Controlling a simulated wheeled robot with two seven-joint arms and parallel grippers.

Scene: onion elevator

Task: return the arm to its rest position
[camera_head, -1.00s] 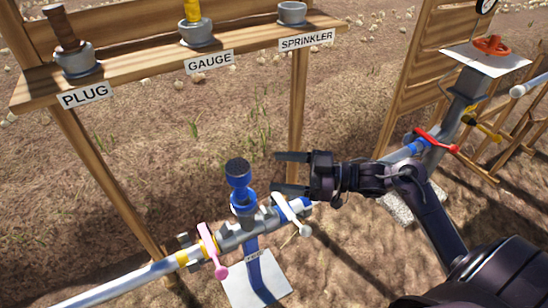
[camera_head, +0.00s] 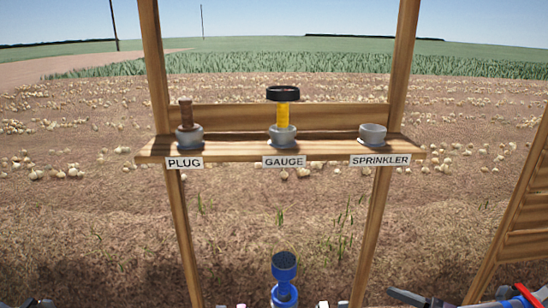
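A dark finger-like tip, apparently of my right gripper (camera_head: 410,297), shows at the bottom edge, right of centre. The rest of that gripper is cut off, so its opening cannot be seen. The blue fitting with a dark round top (camera_head: 284,268) stands upright at the bottom centre, apart from the dark tip. The pipe and valves under it are mostly below the frame.
A wooden shelf (camera_head: 225,152) carries a brown plug (camera_head: 186,113) and a yellow gauge with a black head (camera_head: 283,112) in grey holders. The sprinkler holder (camera_head: 373,134) looks empty. A wooden panel (camera_head: 525,225) and a red handle (camera_head: 524,292) are at right.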

